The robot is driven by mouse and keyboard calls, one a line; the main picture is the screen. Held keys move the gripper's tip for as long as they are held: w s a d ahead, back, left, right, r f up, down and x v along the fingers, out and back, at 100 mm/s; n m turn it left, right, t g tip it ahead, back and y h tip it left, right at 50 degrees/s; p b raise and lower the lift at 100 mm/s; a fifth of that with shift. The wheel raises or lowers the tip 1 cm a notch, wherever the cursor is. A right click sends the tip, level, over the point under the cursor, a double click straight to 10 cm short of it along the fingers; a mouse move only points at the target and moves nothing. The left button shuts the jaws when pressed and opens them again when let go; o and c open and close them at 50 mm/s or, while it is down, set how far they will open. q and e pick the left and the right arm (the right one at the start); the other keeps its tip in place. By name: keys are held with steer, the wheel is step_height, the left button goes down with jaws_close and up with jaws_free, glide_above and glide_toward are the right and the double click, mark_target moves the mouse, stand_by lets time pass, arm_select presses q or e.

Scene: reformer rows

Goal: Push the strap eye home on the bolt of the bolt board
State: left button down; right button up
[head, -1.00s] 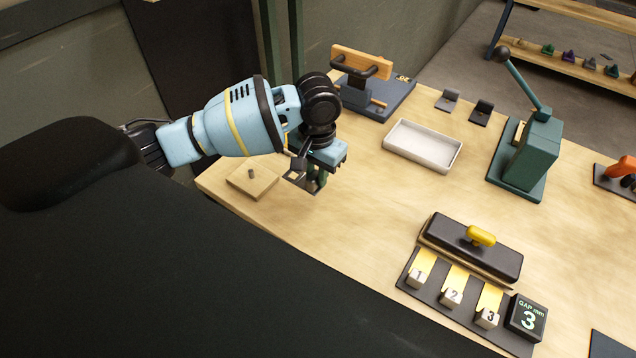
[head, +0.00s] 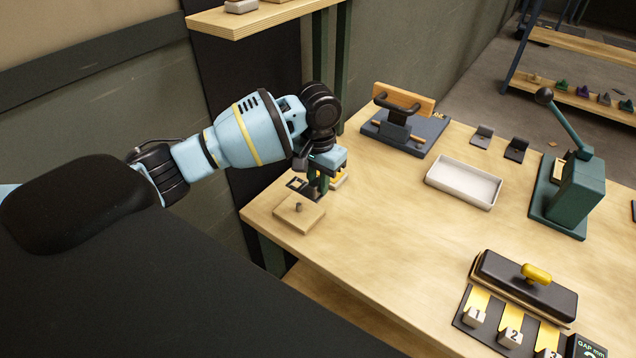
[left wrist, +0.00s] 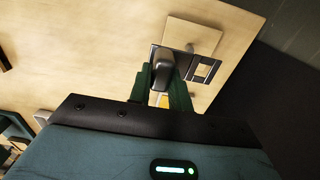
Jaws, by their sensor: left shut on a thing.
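The bolt board (head: 312,219) is a small square wooden block with a short grey bolt (head: 299,207) standing up near its middle, at the table's left corner. My left gripper (head: 318,184) is just behind and right of it, pointing down and shut on the dark strap. The strap eye (head: 291,184), a dark frame with a rectangular opening, sticks out beside the fingers over the board's back edge. In the left wrist view the eye (left wrist: 204,70) overlaps the board (left wrist: 205,33), and the bolt (left wrist: 190,47) shows beside the opening, not through it. My right gripper is out of view.
A white tray (head: 464,198), a blue-grey fixture with a wooden bar (head: 405,97) and a green lever press (head: 575,190) stand farther right. A black block with a yellow knob (head: 525,285) is at front right. The table between is clear.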

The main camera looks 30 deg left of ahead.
arm_select(q)
steer(key=shift+d, duration=0.1)
stand_by(0.3)
steer(key=shift+f+b, duration=0.35)
steer(key=shift+f, duration=2.55)
steer(key=shift+f, duration=1.75)
stand_by(0.7)
steer(key=c, duration=1.2)
jaws_free()
steer(key=shift+r+p, duration=0.3)
steer(key=shift+r, duration=3.65)
steer(key=shift+s+f, duration=0.1)
